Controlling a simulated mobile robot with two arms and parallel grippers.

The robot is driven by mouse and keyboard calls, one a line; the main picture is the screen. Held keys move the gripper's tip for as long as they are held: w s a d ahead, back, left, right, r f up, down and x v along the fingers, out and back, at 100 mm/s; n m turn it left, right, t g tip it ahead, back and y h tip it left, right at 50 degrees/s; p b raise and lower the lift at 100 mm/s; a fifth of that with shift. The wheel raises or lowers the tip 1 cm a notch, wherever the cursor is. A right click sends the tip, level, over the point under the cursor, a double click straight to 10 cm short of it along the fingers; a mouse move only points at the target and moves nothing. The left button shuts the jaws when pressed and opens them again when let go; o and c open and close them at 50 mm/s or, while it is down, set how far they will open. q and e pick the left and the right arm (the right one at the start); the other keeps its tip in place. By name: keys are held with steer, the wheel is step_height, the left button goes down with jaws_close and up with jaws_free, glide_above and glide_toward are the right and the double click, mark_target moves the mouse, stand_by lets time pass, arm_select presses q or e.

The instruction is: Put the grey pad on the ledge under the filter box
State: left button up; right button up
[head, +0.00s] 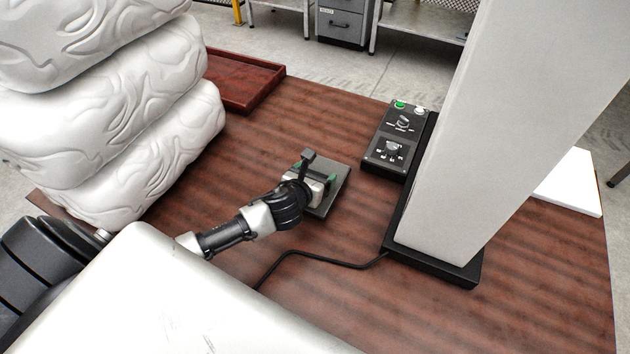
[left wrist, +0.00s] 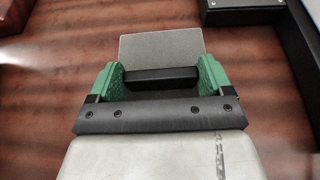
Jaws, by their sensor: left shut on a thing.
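The grey pad (head: 338,189) is a thin flat plate at the middle of the brown table. It also shows in the left wrist view (left wrist: 162,48), just beyond the fingers. My left gripper (head: 317,177) is over it, with green fingers on either side of a short black bar (left wrist: 160,78). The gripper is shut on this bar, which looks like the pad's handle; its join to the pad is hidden. I cannot tell whether the pad touches the table. I cannot make out the ledge or the filter box for certain. My right gripper is not in view.
A tall pale column (head: 500,120) on a black base stands at the right. A control box (head: 395,140) with knobs is beside it, and a black cable (head: 315,256) crosses the table. White stacked sacks (head: 110,110) and a red tray (head: 243,85) are at the left.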

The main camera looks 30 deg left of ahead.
arm_select(q)
steer(key=shift+f, duration=1.1)
steer(key=shift+f, duration=0.15)
steer(key=o, duration=0.9)
steer(key=shift+o, duration=0.2)
